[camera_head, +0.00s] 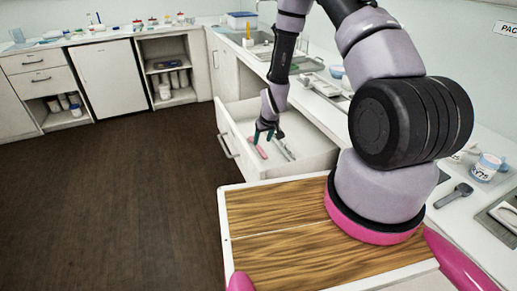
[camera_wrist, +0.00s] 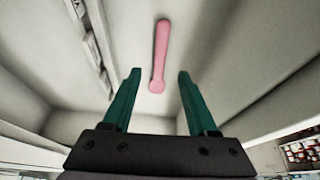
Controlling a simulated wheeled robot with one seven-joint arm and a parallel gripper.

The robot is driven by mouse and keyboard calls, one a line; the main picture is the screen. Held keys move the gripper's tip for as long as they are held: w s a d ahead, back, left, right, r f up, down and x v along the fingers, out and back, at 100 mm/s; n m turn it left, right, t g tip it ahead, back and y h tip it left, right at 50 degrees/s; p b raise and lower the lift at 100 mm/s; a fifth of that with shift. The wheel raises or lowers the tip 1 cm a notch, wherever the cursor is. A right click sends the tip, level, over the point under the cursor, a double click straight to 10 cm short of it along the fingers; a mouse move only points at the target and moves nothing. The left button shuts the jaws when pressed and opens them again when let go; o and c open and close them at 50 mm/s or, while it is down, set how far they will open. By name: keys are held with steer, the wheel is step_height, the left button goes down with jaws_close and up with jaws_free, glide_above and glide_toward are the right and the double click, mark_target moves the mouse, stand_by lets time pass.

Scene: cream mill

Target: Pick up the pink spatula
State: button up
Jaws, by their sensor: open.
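The pink spatula (camera_wrist: 160,55) lies on the floor of a white open drawer. It is nearly upright in the wrist view, between and beyond my fingertips. In the head view the spatula (camera_head: 259,148) is a small pink strip in the drawer (camera_head: 311,163), partly hidden by my gripper. My gripper (camera_wrist: 156,78) has two green fingers spread apart with nothing between them. It points down into the drawer, and in the head view my gripper (camera_head: 267,138) hangs over the drawer close to the spatula. I cannot tell the exact height gap.
Grey utensils (camera_head: 282,148) lie in the drawer right of the spatula. Drawer walls stand close on both sides. The countertop (camera_head: 316,83) runs behind the drawer, with a dark scoop (camera_head: 453,195) and a labelled tub (camera_head: 487,167) at right. The brown floor (camera_head: 110,195) at left is clear.

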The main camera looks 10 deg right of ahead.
mark_target(260, 148)
steer(key=shift+x, duration=2.75)
steer(key=shift+s, duration=0.15)
jaws_close()
